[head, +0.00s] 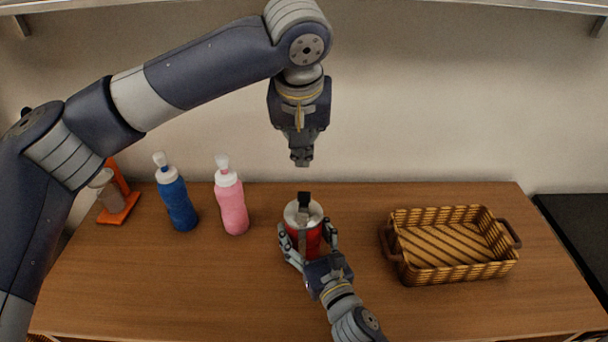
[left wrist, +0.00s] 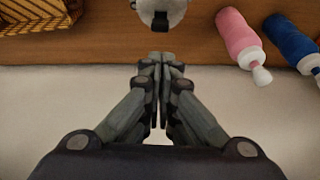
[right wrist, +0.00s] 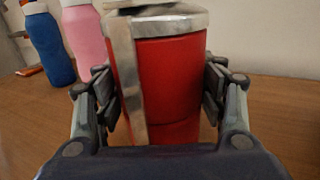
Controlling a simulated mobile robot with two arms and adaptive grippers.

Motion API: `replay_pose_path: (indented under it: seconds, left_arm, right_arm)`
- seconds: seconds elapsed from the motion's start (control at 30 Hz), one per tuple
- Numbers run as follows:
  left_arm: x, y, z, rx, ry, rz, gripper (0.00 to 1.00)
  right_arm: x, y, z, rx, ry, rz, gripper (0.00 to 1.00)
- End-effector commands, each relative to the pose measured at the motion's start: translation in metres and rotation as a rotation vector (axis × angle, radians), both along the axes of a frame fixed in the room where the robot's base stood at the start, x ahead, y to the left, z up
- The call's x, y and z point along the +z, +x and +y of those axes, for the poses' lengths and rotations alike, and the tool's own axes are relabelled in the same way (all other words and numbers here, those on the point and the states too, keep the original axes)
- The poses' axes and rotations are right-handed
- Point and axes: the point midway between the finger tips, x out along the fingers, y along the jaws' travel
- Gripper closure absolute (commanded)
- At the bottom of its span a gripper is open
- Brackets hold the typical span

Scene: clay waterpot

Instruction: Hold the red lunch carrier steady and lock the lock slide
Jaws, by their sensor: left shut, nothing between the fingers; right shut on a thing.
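The red lunch carrier (head: 309,240) stands upright on the wooden table, with a silver lid and a metal strap down its side. It fills the middle of the right wrist view (right wrist: 170,85). A black piece (head: 304,199), which looks like the lock slide, sits at the top of the strap. My right gripper (head: 308,236) is shut on the carrier, one finger on each side. My left gripper (head: 301,160) is shut and empty, pointing down above the carrier and apart from it. In the left wrist view its closed fingertips (left wrist: 159,57) are near the black piece (left wrist: 159,22).
A pink bottle (head: 231,203) and a blue bottle (head: 177,203) stand left of the carrier. An orange stand (head: 120,205) is at the far left. A wicker basket (head: 452,272) sits at the right. The table front between carrier and basket is clear.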

Motion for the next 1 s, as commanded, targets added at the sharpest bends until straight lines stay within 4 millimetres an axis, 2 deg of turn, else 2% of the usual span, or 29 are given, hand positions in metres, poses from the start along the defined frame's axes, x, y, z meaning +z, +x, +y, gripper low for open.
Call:
replay_pose_path:
  seconds: [0.17,0.27,0.7,0.83,1.0]
  left_arm:
    - [-0.002,0.000,0.000,-0.002,0.001,0.001,1.00]
    - [-0.009,0.003,0.000,-0.001,0.003,0.002,1.00]
    - [-0.079,0.027,-0.002,-0.002,0.002,0.001,1.00]
    - [-0.090,0.031,-0.002,-0.002,0.001,0.001,1.00]
    - [-0.095,0.033,-0.002,-0.003,0.002,0.000,1.00]
  right_arm:
    - [-0.001,0.000,0.000,0.000,0.001,0.002,0.79]
    - [-0.001,0.000,0.000,0.000,0.001,0.002,0.79]
    - [-0.001,0.000,0.000,0.000,0.001,0.002,0.79]
    - [-0.001,0.000,0.000,0.000,0.001,0.002,0.79]
    - [-0.001,0.000,0.000,0.000,0.001,0.002,0.79]
